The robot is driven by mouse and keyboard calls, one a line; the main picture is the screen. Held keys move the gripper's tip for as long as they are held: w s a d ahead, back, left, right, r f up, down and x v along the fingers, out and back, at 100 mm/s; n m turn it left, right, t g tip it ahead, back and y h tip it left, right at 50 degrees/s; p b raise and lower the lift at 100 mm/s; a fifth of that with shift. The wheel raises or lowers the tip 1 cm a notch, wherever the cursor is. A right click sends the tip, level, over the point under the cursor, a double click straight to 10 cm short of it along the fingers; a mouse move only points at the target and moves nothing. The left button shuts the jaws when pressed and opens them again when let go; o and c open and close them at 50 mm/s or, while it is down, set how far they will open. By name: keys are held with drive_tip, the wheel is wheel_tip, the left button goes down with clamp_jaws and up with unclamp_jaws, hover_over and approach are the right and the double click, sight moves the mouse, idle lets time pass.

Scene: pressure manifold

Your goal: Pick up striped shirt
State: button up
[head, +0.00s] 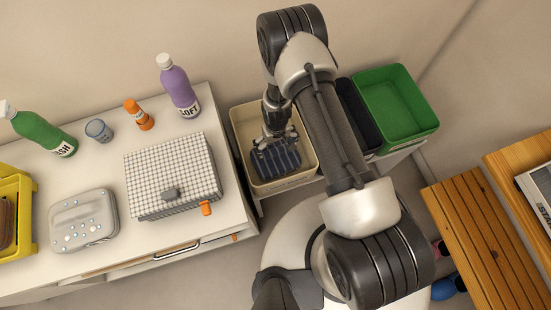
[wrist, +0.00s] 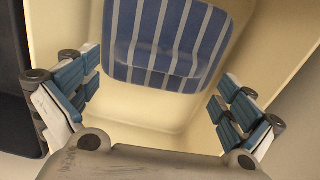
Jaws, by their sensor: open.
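The striped shirt (head: 276,158) is a folded dark blue bundle with pale stripes. It lies in the cream bin (head: 301,180), and in the wrist view the shirt (wrist: 167,42) fills the upper middle, its top cut off by the frame edge. My gripper (head: 277,140) reaches down into the bin over the shirt's far side. In the wrist view my gripper (wrist: 158,100) is open, with its blue-padded fingers wide apart. Bare bin floor shows between the fingers, and the shirt is ahead of them. Whether a finger touches the shirt cannot be told.
A dark bin (head: 358,116) and a green bin (head: 398,108) stand right of the cream bin. The white counter (head: 105,162) at left holds a checkered box (head: 172,173), bottles and a yellow crate (head: 20,183). Wooden slats (head: 470,225) are at right.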

drive_tip(key=f, duration=0.2)
drive_tip(key=f+b, duration=0.2)
drive_tip(key=f, duration=0.1)
drive_tip(key=shift+s+a+f, duration=0.1)
drive_tip(key=shift+s+f, duration=0.2)
drive_tip(key=c, duration=1.6)
drive_tip(key=shift+o, duration=0.2)
drive_tip(key=shift+r, duration=0.1)
wheel_tip(320, 180, up, 20)
drive_tip(key=f+p, duration=0.1)
drive_tip(key=p, duration=0.5)
wheel_tip(320, 180, up, 11)
drive_tip(key=p, duration=0.6)
hover_over(276, 154)
drive_tip(key=shift+a, duration=0.1)
